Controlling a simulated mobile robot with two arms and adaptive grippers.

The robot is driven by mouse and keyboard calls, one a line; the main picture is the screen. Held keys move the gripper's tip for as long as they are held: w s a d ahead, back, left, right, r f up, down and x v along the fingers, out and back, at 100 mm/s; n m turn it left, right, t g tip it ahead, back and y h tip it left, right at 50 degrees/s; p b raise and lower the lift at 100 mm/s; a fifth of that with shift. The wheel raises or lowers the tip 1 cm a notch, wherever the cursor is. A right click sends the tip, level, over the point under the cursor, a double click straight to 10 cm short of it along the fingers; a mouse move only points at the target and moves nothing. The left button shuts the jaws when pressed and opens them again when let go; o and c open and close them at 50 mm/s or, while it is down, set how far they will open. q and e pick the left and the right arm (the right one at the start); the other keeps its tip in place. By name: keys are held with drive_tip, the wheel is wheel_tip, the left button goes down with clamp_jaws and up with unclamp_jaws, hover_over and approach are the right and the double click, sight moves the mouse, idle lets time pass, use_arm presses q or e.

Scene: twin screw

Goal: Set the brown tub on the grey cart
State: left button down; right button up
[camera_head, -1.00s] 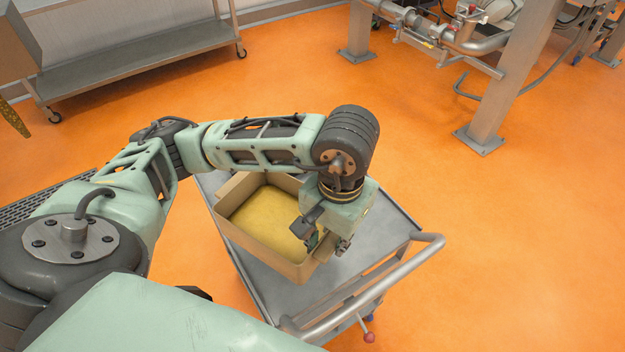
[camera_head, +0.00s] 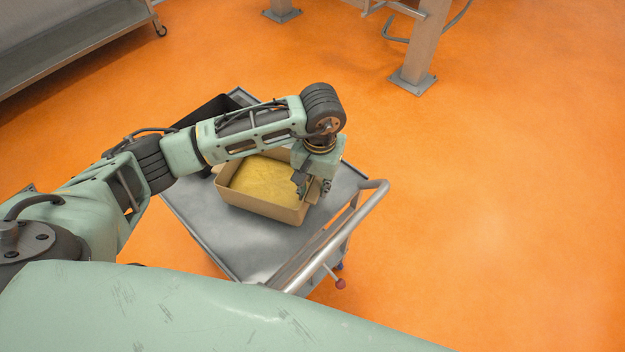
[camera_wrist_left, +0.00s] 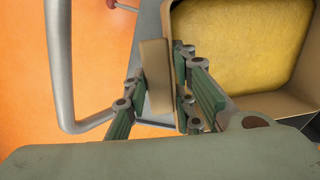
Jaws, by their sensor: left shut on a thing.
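The brown tub (camera_head: 262,207) is an open box with a yellow inside, over the top of the grey cart (camera_head: 232,248) in the head view. Whether its base touches the cart top I cannot tell. My left gripper (camera_head: 313,188) is shut on the tub's right wall. In the left wrist view the fingers (camera_wrist_left: 160,90) of my left gripper stand on both sides of the tub's wall (camera_wrist_left: 183,24), and the yellow inside fills the upper right. My right gripper is not in view.
The cart has a tubular handle (camera_head: 337,232) on its right side. A dark object (camera_head: 206,111) is at the cart's far left corner. A metal shelf table (camera_head: 70,45) stands at the upper left, and a steel post (camera_head: 424,48) at the upper right. Orange floor on the right is clear.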

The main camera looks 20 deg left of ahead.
use_arm(q)
drive_tip(key=shift+f+p, duration=0.4)
drive_tip(key=shift+f, duration=0.95)
drive_tip(key=c, duration=1.9)
unclamp_jaws()
drive_tip(key=shift+s+f, duration=0.1)
drive_tip(key=o, duration=0.4)
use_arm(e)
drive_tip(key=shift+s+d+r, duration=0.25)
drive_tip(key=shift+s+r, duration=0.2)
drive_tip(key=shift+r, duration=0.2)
use_arm(q)
drive_tip(key=shift+r, duration=0.25)
drive_tip(key=r+b, duration=0.1)
drive_tip(key=r, duration=0.2)
drive_tip(key=r+b, duration=0.1)
drive_tip(key=r, duration=0.3)
drive_tip(key=r+b, duration=0.2)
drive_tip(key=r, duration=0.2)
drive_tip(key=shift+d, duration=0.25)
drive_tip(key=shift+r, duration=0.3)
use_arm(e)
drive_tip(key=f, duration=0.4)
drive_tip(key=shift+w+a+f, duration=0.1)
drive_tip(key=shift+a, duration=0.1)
